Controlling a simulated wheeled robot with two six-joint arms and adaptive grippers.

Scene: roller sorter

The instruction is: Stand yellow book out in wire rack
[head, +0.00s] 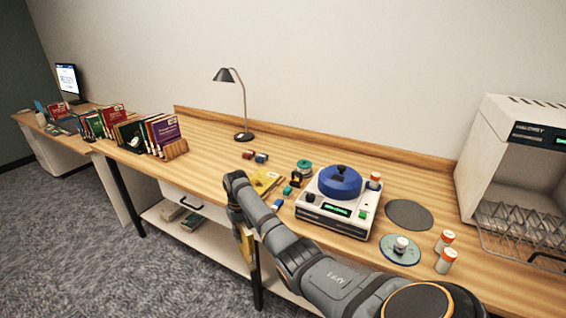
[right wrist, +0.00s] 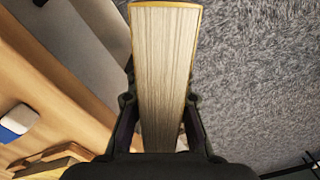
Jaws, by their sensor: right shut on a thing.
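The yellow book (head: 247,246) hangs in front of the workbench's front edge in the head view, partly hidden by my right arm. My right gripper (head: 240,224) is shut on it. In the right wrist view, the book (right wrist: 166,75) stands between the two fingers, pale page edges towards the camera and yellow cover along the rim. A wire rack (head: 515,228) with zigzag wires sits at the far right, at the open front of a white cabinet. My left gripper is not in view.
The white device with a blue top (head: 340,183), a grey disc (head: 409,214) and orange-capped bottles (head: 446,261) stand between the book and the rack. A yellow item (head: 264,181) and small blocks lie on the bench. A lamp (head: 244,136) and rows of books (head: 164,131) stand left.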

